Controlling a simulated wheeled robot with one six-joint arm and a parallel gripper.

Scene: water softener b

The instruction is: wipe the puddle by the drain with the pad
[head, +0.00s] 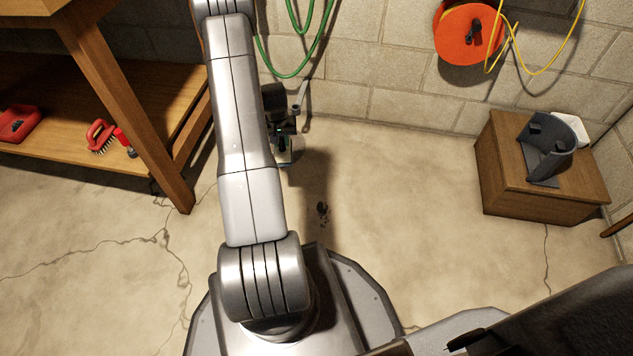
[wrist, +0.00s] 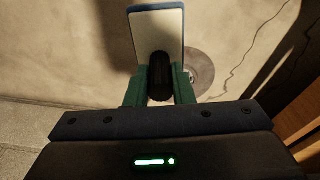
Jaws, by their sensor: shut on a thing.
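The pad (wrist: 157,28) is a flat pale block with a blue edge and a dark rounded handle, seen in the wrist view. My gripper (wrist: 160,88) has green fingers shut on the handle, and the pad extends beyond them over the floor. The drain (wrist: 199,68) is a round grey disc in the floor, just right of the handle and partly hidden by my gripper. I cannot make out a puddle in either view; the pad may hide it. In the head view my gripper (head: 290,125) is near the block wall, partly hidden by my arm.
A wooden workbench (head: 150,110) stands left, with a red brush (head: 101,137) on its shelf. A wooden box (head: 540,185) with a dark grey holder stands right. A green hose (head: 292,70) hangs on the wall. Small dark bits (head: 322,212) lie on the otherwise open floor.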

